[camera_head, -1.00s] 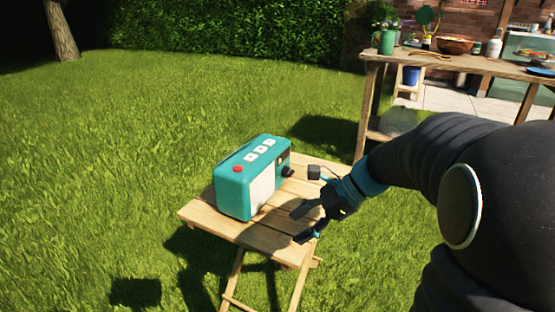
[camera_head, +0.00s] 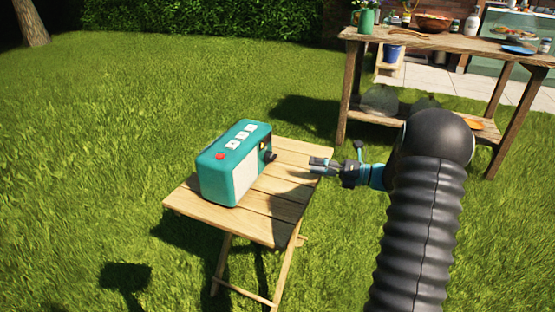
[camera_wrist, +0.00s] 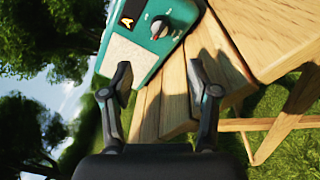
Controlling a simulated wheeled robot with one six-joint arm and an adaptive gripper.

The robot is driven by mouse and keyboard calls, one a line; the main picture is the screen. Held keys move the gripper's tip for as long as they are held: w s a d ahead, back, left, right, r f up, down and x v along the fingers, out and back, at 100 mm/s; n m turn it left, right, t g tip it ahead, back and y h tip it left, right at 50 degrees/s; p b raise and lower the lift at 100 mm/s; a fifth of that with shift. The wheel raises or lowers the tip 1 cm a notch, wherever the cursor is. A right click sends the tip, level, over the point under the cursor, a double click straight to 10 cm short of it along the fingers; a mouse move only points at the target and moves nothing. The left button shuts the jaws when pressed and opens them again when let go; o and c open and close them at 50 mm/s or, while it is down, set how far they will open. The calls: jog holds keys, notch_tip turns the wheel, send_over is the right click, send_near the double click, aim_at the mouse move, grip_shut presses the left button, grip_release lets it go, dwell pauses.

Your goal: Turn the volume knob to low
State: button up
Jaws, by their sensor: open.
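A teal radio (camera_head: 232,165) stands on a small wooden folding table (camera_head: 255,222). Its top has a red button and several white buttons. Its dark volume knob (camera_head: 268,156) is on the front, at the right end. In the wrist view the knob (camera_wrist: 159,27) shows a pale pointer beside a dark dial window with a yellow mark (camera_wrist: 128,15). My gripper (camera_head: 312,165) is to the right of the radio, level with the knob and apart from it. In the wrist view my gripper (camera_wrist: 160,80) is open and empty, with the knob beyond the gap between the fingers.
A larger wooden table (camera_head: 440,42) stands at the back right, with a green jug (camera_head: 366,20), a bowl (camera_head: 433,22) and a blue plate (camera_head: 520,50) on it. Grass surrounds the small table. The space between gripper and knob looks clear.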

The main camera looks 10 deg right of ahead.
aim_at(271, 157)
jog(key=x, duration=1.2)
jog(key=shift+w+a+f, duration=0.1)
jog(key=shift+a, duration=0.05)
grip_shut()
